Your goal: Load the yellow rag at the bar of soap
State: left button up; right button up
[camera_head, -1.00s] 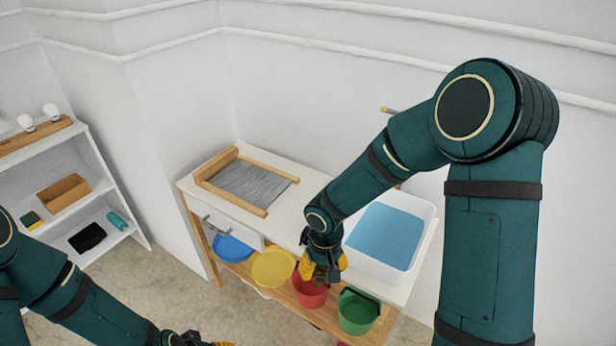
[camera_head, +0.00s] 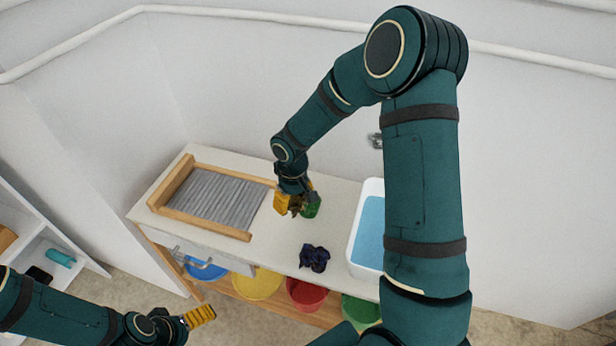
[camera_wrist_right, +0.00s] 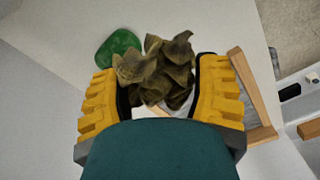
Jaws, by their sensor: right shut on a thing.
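A crumpled olive-yellow rag (camera_wrist_right: 155,72) sits between the yellow fingers of my right gripper (camera_wrist_right: 160,95), which is shut on it. In the head view my right gripper (camera_head: 293,206) is low over the counter, between the washboard and the white basin; there the rag is mostly hidden by the fingers. A green lump, seemingly the bar of soap (camera_head: 311,206), lies just right of the gripper; it also shows beside the rag in the right wrist view (camera_wrist_right: 118,48). My left gripper (camera_head: 200,316) is at lower left, away from the counter; its opening cannot be made out.
A dark purple crumpled rag (camera_head: 314,258) lies near the counter's (camera_head: 268,255) front edge. A wood-framed grey washboard (camera_head: 215,197) is at left, a white basin with blue water (camera_head: 369,232) at right. Coloured bins, including a red one (camera_head: 306,295), stand below. A shelf is at far left.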

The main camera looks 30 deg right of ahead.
jog(key=shift+n, duration=0.7)
jog(key=w+d, duration=0.1)
jog(key=d, duration=0.1)
jog(key=w+d, duration=0.1)
jog(key=d, duration=0.1)
jog(key=w+d+f, duration=0.1)
jog(key=d, duration=0.1)
jog(key=shift+w+d, duration=0.15)
jog(key=shift+d, duration=0.4)
pick_arm(q)
jog(key=shift+s+d+f+b, duration=0.1)
jog(key=shift+f+b, duration=0.75)
jog(key=shift+b, duration=0.05)
jog(key=shift+s+d+f+b, duration=0.1)
jog(key=shift+f+b, duration=0.75)
pick_arm(e)
jog(key=shift+f, duration=3)
pick_arm(q)
jog(key=shift+f+b, duration=0.45)
pick_arm(e)
jog(key=shift+f, duration=0.55)
pick_arm(q)
jog(key=shift+r, duration=0.1)
pick_arm(e)
jog(key=shift+r, duration=0.1)
jog(key=shift+r+p, duration=2.3)
jog(key=shift+r, duration=1.2)
pick_arm(q)
notch_tip(320, 180, up, 4)
jog(key=shift+r, duration=0.2)
